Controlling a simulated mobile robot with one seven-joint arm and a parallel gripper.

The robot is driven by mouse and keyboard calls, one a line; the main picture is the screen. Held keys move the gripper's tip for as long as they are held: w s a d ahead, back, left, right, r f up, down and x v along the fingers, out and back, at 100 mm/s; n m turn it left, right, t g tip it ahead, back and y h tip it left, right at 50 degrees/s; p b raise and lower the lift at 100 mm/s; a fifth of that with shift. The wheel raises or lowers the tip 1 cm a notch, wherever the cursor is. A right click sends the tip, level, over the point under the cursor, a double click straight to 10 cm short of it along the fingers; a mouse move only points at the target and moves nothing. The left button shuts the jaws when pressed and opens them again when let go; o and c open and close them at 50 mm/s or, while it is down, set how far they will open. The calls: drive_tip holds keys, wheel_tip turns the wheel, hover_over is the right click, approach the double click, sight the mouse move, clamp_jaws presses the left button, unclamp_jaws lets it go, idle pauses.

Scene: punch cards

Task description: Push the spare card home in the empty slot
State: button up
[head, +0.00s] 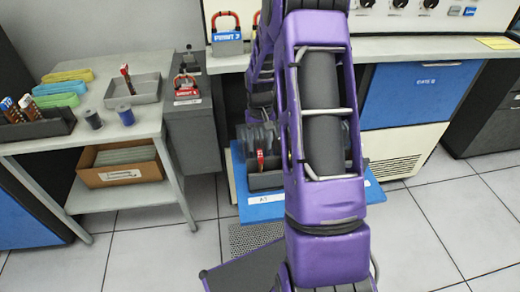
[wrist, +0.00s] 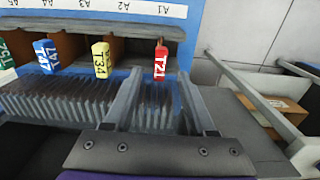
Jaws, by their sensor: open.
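In the wrist view, a red T21 tag (wrist: 161,60) stands up from the rightmost part of the card drawer, under the A1 label. My gripper (wrist: 160,82) is open, with one finger on each side of the space just in front of this tag. I cannot tell whether they touch anything. Yellow T34 (wrist: 101,60), blue T47 (wrist: 45,57) and green (wrist: 5,52) tags stand to the left. The drawer's blue front (head: 262,213) is pulled out in the head view, with a red tag (head: 261,160) inside. I cannot make out the empty slot or which card is spare.
A side table (head: 75,140) at left holds a card rack (head: 35,128), a grey tray (head: 140,90) with a red-tagged item, and two spools. A cardboard box (head: 120,175) sits on its lower shelf. Red padlocks (head: 226,30) stand behind. Floor is clear at right.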

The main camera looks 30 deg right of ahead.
wheel_tip(320, 180, up, 13)
drive_tip(key=p, duration=0.1)
drive_tip(key=shift+p, duration=0.4)
